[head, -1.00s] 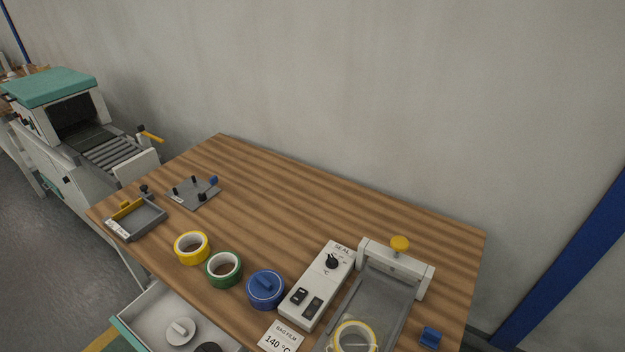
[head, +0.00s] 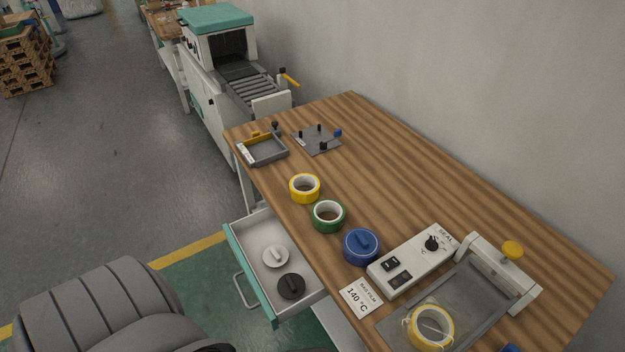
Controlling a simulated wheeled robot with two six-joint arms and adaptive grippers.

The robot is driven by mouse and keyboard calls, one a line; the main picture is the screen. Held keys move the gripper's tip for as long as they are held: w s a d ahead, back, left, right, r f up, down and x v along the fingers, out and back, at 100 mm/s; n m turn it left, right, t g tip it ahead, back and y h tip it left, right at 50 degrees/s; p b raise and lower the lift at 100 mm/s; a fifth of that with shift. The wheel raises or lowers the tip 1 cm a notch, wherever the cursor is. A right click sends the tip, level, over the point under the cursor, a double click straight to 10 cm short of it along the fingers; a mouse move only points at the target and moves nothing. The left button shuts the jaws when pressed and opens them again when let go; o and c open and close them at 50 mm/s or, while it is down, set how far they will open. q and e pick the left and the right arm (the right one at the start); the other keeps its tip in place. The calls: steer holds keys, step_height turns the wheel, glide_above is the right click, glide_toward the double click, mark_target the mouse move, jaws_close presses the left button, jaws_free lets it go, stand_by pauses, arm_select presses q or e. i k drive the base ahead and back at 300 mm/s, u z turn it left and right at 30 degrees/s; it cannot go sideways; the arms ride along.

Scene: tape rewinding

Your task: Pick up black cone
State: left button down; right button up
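The black cone (head: 291,287) is a round black disc-like piece with a raised grip bar on top. It lies in the open drawer (head: 243,231) under the table's front edge, in the part nearer me. A similar white piece (head: 275,256) lies just beyond it in the same drawer. Neither gripper shows in the head view. Dark grey ribbed parts of my own body fill the lower left.
The wooden table (head: 420,178) holds a yellow tape roll (head: 304,198), a green tape roll (head: 328,227), a blue roll (head: 361,258) and a sealer control box (head: 412,262). A bagged yellow roll (head: 430,341) lies on the sealer.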

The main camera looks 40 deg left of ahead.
mark_target(290, 285)
steer(key=k, duration=1.15)
steer(key=u, duration=0.8)
steer(key=i, duration=1.25)
steer(key=u, duration=0.1)
